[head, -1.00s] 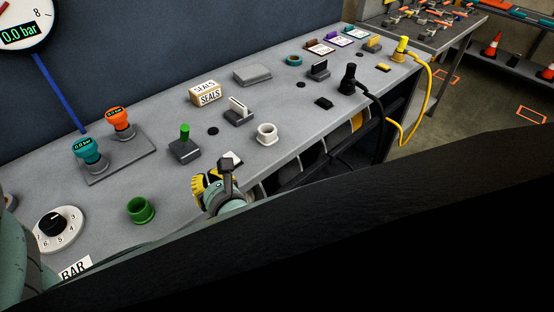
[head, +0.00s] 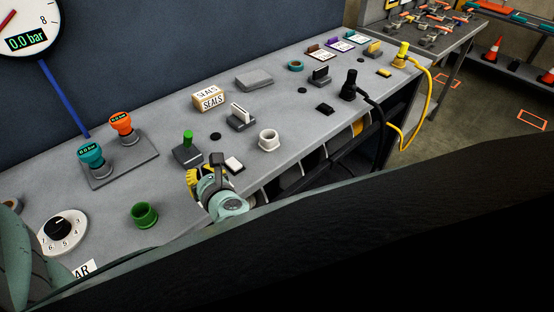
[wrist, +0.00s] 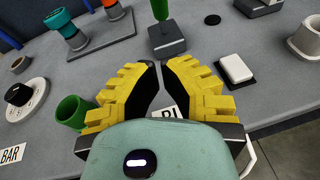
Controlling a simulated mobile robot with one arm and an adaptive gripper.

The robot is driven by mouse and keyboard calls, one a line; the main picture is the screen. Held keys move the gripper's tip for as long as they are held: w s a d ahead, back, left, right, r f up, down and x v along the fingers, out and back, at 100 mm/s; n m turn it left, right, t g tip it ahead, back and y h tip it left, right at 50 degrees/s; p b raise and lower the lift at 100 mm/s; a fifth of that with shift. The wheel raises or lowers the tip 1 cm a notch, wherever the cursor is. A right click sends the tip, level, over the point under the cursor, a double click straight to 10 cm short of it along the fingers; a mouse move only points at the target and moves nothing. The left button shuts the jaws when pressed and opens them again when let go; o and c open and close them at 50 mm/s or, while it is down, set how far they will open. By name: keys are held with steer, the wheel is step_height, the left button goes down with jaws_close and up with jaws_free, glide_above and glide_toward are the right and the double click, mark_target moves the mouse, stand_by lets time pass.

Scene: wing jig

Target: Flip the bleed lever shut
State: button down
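The green-tipped lever on a dark grey box (head: 188,148) stands upright on the bench, and I take it for the bleed lever. It also shows at the top of the wrist view (wrist: 165,38), just ahead of my fingertips. My gripper (head: 205,178) is in front of this box, and its yellow fingers point toward it. In the wrist view my gripper (wrist: 160,75) has its fingertips close together with nothing between them. A white label (wrist: 170,112) beginning with "BL" is partly hidden by the fingers. No contact with the lever shows.
A white pad switch (head: 233,164) lies right of my gripper, with a white ring (head: 268,139) beyond. A green cup (head: 144,215) and numbered dial (head: 62,231) stand left. The wall gauge (head: 27,30) reads 0.0 bar.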

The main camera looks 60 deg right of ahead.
mark_target(185, 145)
steer(key=x, duration=0.4)
steer(key=shift+p, duration=0.3)
steer(key=shift+w+d+r+p, duration=0.25)
steer(key=shift+w+r+p, duration=0.05)
steer(key=shift+w, duration=0.25)
steer(key=shift+w+d+r+p, duration=0.25)
steer(key=shift+w+r+p, duration=0.1)
steer(key=shift+w, duration=0.25)
steer(key=shift+w+d+r+p, duration=0.25)
steer(key=shift+w+p, duration=0.05)
steer(key=shift+w, duration=0.25)
steer(key=shift+w+r+p, duration=0.1)
steer(key=shift+r+p, duration=0.25)
steer(key=shift+p, duration=0.45)
steer(key=shift+w+g, duration=0.1)
steer(key=shift+g, duration=0.3)
